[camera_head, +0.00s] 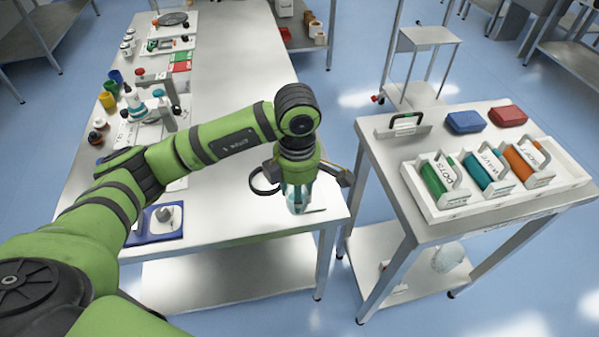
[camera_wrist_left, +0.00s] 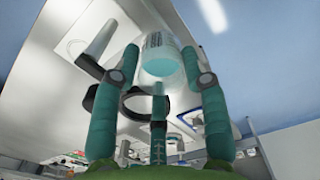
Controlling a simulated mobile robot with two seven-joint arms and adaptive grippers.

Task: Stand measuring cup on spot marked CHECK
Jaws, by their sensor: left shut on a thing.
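The measuring cup (camera_head: 299,201) is clear with teal liquid in it. My left gripper (camera_head: 299,184) is shut on it from above, over the near right corner of the long table. A pale flat patch (camera_head: 316,210) shows beside and partly under the cup; no CHECK lettering is readable. Whether the cup's base touches the surface cannot be told. My right gripper is not in view.
The long table (camera_head: 235,85) has a clear middle; bottles and jars line its left side. A blue mat (camera_head: 140,238) with a grey-white object lies at the near left. A separate table (camera_head: 385,150) on the right holds a white tray (camera_head: 425,209) of coloured rolls. A floor gap separates the tables.

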